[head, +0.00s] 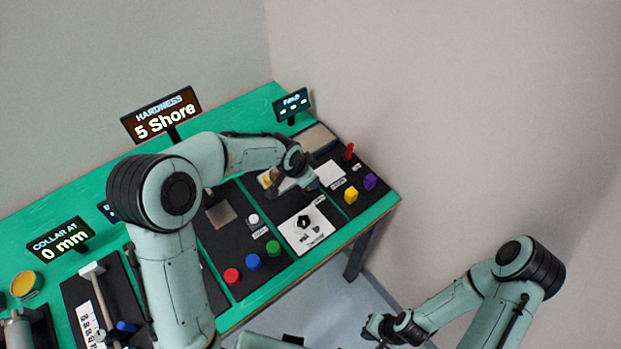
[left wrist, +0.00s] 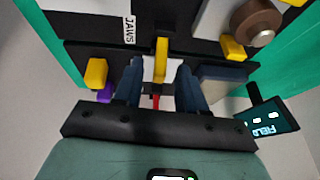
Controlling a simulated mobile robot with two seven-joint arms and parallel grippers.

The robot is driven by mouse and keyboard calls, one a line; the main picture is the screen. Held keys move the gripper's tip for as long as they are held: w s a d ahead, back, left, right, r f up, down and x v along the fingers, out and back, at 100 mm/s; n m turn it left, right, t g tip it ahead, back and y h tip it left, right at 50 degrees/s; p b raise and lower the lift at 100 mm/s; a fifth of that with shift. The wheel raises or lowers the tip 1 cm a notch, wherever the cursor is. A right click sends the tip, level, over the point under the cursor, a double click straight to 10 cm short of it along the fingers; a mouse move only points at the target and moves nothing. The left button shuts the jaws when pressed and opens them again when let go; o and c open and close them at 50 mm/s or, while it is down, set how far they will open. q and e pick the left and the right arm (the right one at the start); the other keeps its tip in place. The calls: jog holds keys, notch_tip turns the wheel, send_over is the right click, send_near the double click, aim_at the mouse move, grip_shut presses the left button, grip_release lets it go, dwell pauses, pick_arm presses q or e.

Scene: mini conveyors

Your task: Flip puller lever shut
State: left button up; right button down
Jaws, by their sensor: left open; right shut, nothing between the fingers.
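A narrow upright yellow piece, which looks like the puller lever (left wrist: 161,58), stands on a dark panel in the left wrist view. It lies between the two fingers of my left gripper (left wrist: 159,72), with a visible gap on each side. My left gripper is open; in the head view it (head: 306,181) hangs over the far right part of the bench. I cannot tell the lever's exact angle. My right gripper (head: 375,328) is shut and empty, low in front of the bench.
A yellow block (head: 351,195) and a purple block (head: 369,181) stand near the right edge, with a red piece (head: 349,151) behind. A brown knob (left wrist: 256,22) and a small display (left wrist: 269,119) are close to my left gripper. Red, blue and green buttons (head: 252,262) line the front.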

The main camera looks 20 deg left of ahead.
pick_arm(q)
jog(key=shift+x, duration=1.6)
